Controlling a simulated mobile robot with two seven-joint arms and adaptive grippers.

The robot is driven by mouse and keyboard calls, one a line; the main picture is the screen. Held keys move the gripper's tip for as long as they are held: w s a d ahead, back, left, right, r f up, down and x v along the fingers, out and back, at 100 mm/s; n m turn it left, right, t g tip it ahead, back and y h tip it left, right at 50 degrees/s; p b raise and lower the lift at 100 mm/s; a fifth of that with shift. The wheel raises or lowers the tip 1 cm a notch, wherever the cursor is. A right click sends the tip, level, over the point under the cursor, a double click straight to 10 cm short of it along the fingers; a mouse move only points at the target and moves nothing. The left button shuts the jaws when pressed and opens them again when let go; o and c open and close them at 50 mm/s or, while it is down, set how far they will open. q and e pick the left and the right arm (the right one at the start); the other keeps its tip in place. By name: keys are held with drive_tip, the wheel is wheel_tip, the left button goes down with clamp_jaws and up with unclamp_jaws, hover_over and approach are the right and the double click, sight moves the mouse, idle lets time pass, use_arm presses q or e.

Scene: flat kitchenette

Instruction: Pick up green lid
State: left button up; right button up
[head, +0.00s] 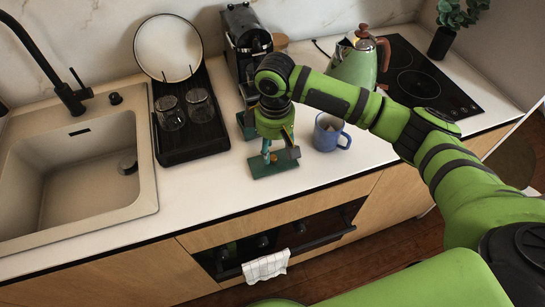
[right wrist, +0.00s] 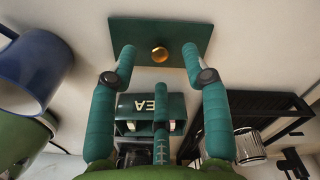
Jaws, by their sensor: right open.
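The green lid is a dark green rectangular plate (head: 262,170) with a small brass knob, lying on the white counter. In the right wrist view the lid (right wrist: 185,32) is at the top, its knob between my fingertips in the picture. My right gripper (head: 280,152) points down over the lid. In the right wrist view its teal fingers (right wrist: 159,53) are apart, one on each side of the knob, with a gap on both sides. I cannot tell the exact height of the fingertips above the lid. My left gripper is not in view.
A dark green box marked TEA (right wrist: 175,105) stands close to the lid. A blue mug (head: 327,135) stands to the right, near the gripper. A black drying rack (head: 190,147) with glasses is to the left. A green kettle (head: 350,65) stands behind.

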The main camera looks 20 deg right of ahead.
sight(274, 157)
drive_tip(key=f, duration=0.1)
drive_tip(key=f+p, duration=0.1)
drive_tip(key=f, duration=0.1)
drive_tip(key=shift+w+d, duration=0.1)
drive_tip(key=shift+w, duration=0.1)
drive_tip(key=shift+w+f, duration=0.15)
drive_tip(key=shift+f, duration=0.65)
clamp_jaws()
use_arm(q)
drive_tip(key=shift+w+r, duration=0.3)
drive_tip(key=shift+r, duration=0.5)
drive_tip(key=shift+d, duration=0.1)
use_arm(e)
drive_tip(key=shift+r, duration=0.15)
